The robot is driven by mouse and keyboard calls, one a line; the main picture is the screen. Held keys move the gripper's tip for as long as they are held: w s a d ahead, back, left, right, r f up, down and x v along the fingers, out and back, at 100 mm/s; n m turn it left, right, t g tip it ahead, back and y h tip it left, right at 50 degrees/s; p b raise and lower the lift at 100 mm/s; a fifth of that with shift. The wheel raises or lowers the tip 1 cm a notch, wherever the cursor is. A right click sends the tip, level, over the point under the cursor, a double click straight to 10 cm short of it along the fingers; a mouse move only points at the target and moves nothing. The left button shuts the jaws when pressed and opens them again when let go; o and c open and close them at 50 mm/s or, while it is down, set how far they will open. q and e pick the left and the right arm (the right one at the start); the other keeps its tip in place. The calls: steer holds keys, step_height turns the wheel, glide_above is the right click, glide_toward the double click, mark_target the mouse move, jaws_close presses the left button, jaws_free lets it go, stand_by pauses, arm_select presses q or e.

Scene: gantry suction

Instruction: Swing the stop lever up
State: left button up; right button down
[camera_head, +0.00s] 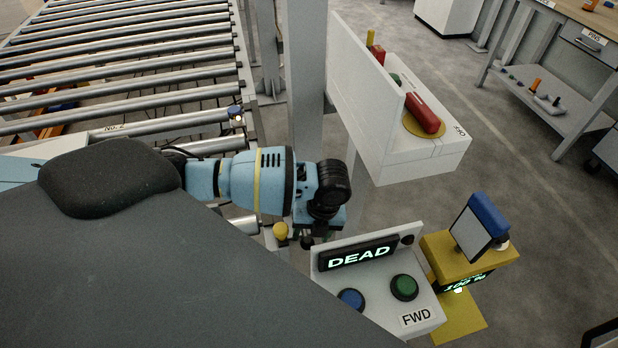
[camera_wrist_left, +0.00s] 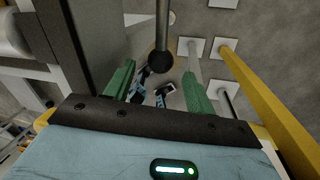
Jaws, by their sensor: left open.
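A grey rod with a black ball knob (camera_wrist_left: 160,62) shows in the left wrist view, hanging down between the two green fingers of my left gripper (camera_wrist_left: 158,90). It looks like the stop lever, but I cannot tell for sure. The fingers are apart, one on each side, and I see no contact with the knob. In the head view my left gripper (camera_head: 312,238) points down beside the conveyor end, its fingers mostly hidden by the wrist. The rod and knob cannot be made out there. My right gripper is out of view.
A console (camera_head: 375,284) reading DEAD, with green and blue buttons, stands close to the gripper. A yellow post (camera_head: 450,250) is to its right. A white box (camera_head: 425,155) with a red handle (camera_head: 422,113) is above. The roller conveyor (camera_head: 130,60) fills the upper left.

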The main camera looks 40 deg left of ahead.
mark_target(308, 240)
arm_select(q)
steer(key=shift+s+a+f, duration=0.15)
steer(key=shift+f, duration=0.8)
steer(key=shift+s+a+f, duration=0.1)
steer(key=shift+a+f, duration=0.05)
steer(key=shift+f, duration=0.75)
steer(key=shift+c, duration=0.4)
jaws_close()
